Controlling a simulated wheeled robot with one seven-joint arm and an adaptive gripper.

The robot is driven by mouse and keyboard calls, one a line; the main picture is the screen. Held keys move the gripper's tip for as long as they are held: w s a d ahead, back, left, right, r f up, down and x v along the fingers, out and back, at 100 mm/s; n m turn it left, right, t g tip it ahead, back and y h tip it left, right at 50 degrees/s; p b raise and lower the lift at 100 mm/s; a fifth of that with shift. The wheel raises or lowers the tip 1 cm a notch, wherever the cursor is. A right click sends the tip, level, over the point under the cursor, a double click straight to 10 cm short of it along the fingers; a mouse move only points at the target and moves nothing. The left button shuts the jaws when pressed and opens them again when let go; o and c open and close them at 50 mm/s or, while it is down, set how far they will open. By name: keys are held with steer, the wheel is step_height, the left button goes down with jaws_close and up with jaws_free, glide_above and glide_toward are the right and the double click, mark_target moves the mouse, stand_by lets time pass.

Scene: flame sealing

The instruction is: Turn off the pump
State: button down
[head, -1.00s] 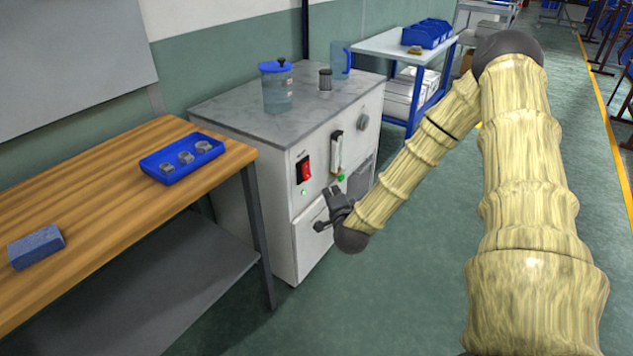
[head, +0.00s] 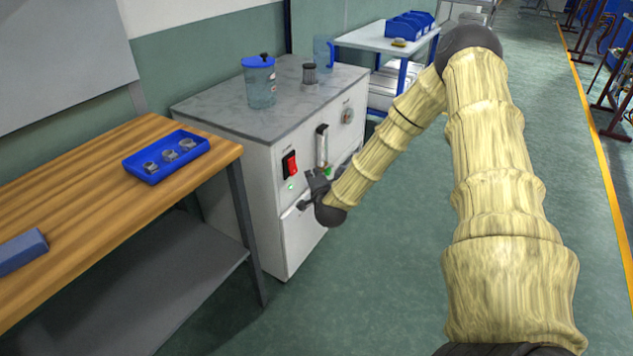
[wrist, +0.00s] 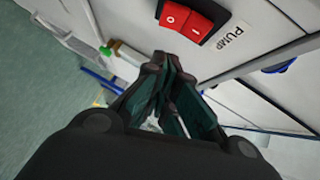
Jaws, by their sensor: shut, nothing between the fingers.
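The pump switch is a red rocker (head: 291,164) on the front of the white cabinet (head: 292,226). In the wrist view the red rocker (wrist: 188,18) shows large near the top, marked O and I, beside a PUMP label (wrist: 234,37). Which side is pressed in, I cannot tell. My gripper (head: 303,189) is shut and empty in front of the cabinet, just right of and below the switch. In the wrist view its fingertips (wrist: 163,60) point toward the panel below the switch, with no contact visible.
A flow tube (head: 322,146) and a round dial (head: 347,115) sit right of the switch. A blue-lidded jar (head: 260,82) stands on the cabinet top. A wooden bench (head: 75,205) with a blue tray (head: 146,174) is at left. Open floor lies right of the cabinet.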

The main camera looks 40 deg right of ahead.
steer(key=shift+w+a+f, duration=0.1)
steer(key=shift+w+f, duration=0.15)
steer(key=shift+w, duration=0.65)
steer(key=shift+w+a+f, duration=0.15)
steer(key=shift+w+f, duration=0.1)
steer(key=shift+w, duration=0.65)
steer(key=shift+w+a+f, duration=0.1)
steer(key=shift+w+f, duration=0.15)
steer(key=shift+w, duration=0.65)
steer(key=s+a+b, duration=0.1)
steer(key=s+a, duration=0.1)
steer(key=s, duration=1)
steer(key=shift+s+a+f+t+b, duration=0.15)
steer(key=shift+s+f+t+b, duration=0.1)
steer(key=shift+f+t+b, duration=0.05)
